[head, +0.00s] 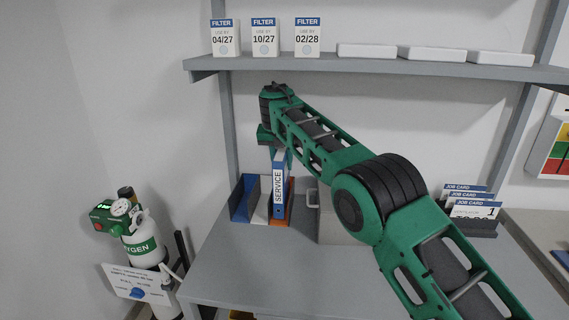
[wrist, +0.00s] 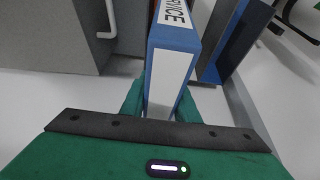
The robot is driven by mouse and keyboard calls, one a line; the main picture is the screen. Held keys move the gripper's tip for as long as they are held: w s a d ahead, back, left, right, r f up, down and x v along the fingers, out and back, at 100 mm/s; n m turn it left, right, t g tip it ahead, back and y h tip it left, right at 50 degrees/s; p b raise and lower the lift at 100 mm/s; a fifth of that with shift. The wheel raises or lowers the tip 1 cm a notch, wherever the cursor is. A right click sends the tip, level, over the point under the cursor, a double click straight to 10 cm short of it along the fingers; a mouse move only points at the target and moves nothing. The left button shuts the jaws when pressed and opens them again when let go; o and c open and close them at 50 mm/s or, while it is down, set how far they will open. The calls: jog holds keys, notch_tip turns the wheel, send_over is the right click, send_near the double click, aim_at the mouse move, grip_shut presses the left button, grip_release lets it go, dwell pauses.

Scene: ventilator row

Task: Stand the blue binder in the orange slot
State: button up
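The blue binder (head: 279,187), with a white SERVICE label on its spine, stands upright at the orange slot (head: 289,207) of the rack on the worktop. Orange shows beside and below it; I cannot tell whether its base rests on the slot floor. My gripper (head: 274,150) is at the binder's top, partly hidden by my arm. In the wrist view, the binder (wrist: 170,75) lies between the two green fingers of my gripper (wrist: 162,102), which close on its sides. The orange slot is not visible there.
A blue slot (head: 243,200) and a white slot (head: 262,206) lie left of the orange one. A grey cabinet with a handle (head: 325,215) stands close to its right. A shelf (head: 400,67) with filter boxes is above. Job cards (head: 472,210) stand at the right.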

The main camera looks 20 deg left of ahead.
aim_at(282, 179)
jog(key=o, duration=0.4)
jog(key=shift+o, duration=0.2)
jog(key=shift+r, duration=0.15)
jog(key=shift+v, duration=1.1)
jog(key=s+d, duration=0.2)
jog(key=s, duration=0.9)
jog(key=shift+s+d, duration=0.2)
jog(key=shift+d, duration=0.2)
jog(key=shift+d, duration=0.1)
